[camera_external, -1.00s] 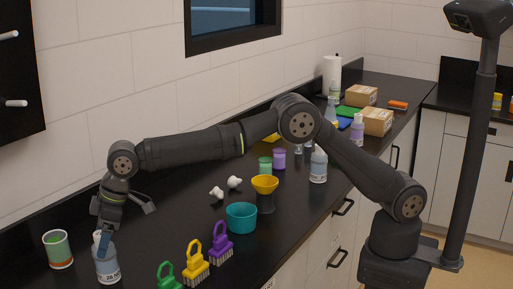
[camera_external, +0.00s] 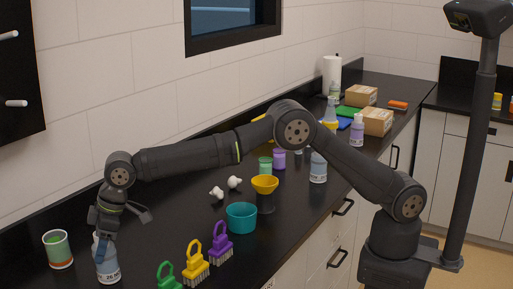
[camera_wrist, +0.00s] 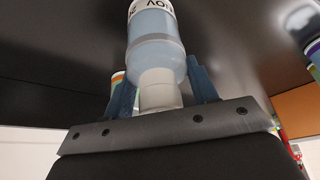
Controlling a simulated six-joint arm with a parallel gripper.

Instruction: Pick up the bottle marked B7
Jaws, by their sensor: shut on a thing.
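A bottle with pale blue contents, a white cap and a white label (camera_external: 108,272) stands upright on the counter at the lower left. It fills the upper middle of the wrist view (camera_wrist: 156,45), where part of its label seems to read "NOV". No B7 mark is legible on it or on the other bottles. My gripper (camera_external: 104,240) is above this bottle. Its two blue fingers (camera_wrist: 163,92) are shut on the bottle's white cap and neck, one on each side. I see no clear gap under the bottle.
A green-and-white can (camera_external: 58,250) stands close left of the bottle. Green, yellow (camera_external: 195,264) and purple brushes stand to the right, then a teal bowl (camera_external: 241,218) and a yellow funnel (camera_external: 265,185). Another labelled bottle (camera_external: 318,167) stands farther back. The wall lies behind the counter.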

